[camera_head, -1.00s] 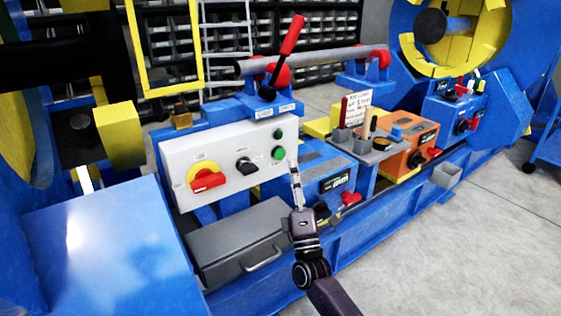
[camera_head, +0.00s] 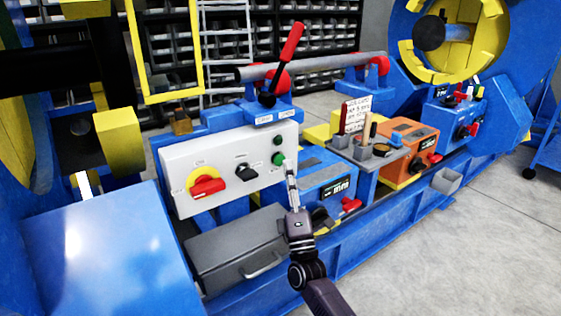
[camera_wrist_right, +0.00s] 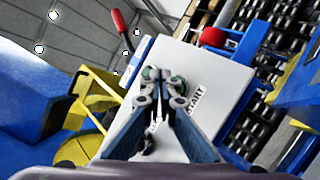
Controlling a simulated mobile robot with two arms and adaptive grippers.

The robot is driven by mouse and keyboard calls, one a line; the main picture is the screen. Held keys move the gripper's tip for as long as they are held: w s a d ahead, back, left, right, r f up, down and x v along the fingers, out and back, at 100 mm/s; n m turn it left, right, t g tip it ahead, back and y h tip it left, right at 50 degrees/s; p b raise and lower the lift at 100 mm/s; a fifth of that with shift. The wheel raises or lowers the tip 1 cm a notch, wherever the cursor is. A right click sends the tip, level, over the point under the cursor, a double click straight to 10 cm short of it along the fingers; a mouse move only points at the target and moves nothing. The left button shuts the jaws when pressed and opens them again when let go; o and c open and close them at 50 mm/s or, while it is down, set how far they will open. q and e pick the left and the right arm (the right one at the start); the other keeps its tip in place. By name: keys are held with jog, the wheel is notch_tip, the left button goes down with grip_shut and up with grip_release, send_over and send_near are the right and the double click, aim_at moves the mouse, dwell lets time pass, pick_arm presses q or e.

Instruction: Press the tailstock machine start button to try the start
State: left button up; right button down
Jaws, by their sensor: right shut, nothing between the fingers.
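A light grey control panel (camera_head: 222,172) on the blue machine bears a red-and-yellow rotary switch (camera_head: 207,185), a black knob (camera_head: 246,171) and two green buttons at its right end, the upper one (camera_head: 278,141) and the lower one (camera_head: 278,158). My right gripper (camera_head: 288,164) is shut and empty, its tips just right of the lower green button; I cannot tell whether they touch it. In the right wrist view the shut fingertips (camera_wrist_right: 163,82) lie over the panel (camera_wrist_right: 196,75), beside printed "START" lettering, and partly cover the button area. My left gripper is not in view.
A red-handled lever (camera_head: 287,55) rises behind the panel. A grey toolbox (camera_head: 235,250) sits below it. A blue unit (camera_head: 322,180) and an orange unit (camera_head: 410,140) stand to the right, with a tray (camera_head: 372,152) between them. Open floor (camera_head: 470,245) lies at right.

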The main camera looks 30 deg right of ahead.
jog(key=shift+w+h, duration=0.1)
jog(key=shift+h, duration=0.2)
dwell(0.5)
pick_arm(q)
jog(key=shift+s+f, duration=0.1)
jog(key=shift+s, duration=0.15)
pick_arm(e)
jog(key=shift+w, duration=0.35)
